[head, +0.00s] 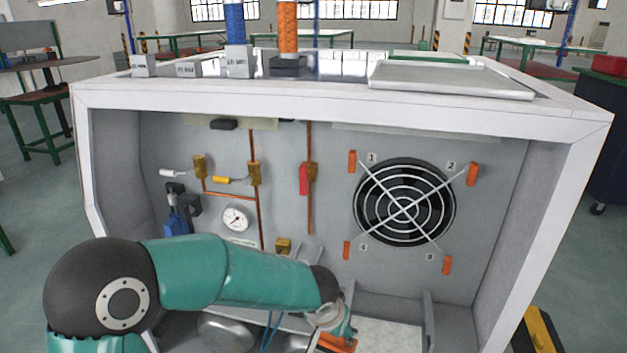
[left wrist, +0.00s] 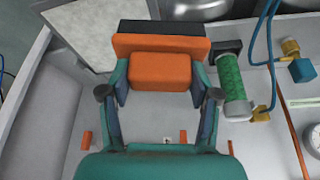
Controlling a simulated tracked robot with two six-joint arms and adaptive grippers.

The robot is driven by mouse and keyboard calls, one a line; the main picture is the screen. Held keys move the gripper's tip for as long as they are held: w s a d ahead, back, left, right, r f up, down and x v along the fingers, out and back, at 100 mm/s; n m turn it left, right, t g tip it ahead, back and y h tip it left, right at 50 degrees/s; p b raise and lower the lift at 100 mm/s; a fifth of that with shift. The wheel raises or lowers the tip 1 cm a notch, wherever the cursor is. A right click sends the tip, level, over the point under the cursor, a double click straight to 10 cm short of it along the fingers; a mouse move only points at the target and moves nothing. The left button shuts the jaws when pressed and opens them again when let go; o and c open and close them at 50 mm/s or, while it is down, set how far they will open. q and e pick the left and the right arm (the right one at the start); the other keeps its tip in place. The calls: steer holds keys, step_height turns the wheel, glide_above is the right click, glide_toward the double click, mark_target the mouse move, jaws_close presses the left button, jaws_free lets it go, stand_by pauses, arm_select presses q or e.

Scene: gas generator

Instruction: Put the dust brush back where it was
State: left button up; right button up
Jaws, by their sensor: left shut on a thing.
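The dust brush is an orange block with a dark strip along its far side. In the left wrist view the brush (left wrist: 160,70) sits between the two fingers of my left gripper (left wrist: 160,85), which is shut on it. In the head view my left gripper (head: 340,326) is low inside the open generator housing, in front of the back panel. Only a small orange part of the brush (head: 337,343) shows there, at the bottom edge. My right gripper is in neither view.
The housing (head: 340,101) has a white frame. Its back panel carries a round fan grille (head: 404,203), a gauge (head: 236,218) and copper pipes with valves. A shallow tray (head: 450,80) and labelled blocks stand on top. A green cylinder (left wrist: 232,82) is close right of the brush.

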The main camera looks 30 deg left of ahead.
arm_select(q)
steer(key=shift+a+r, duration=0.1)
steer(key=shift+a, duration=0.15)
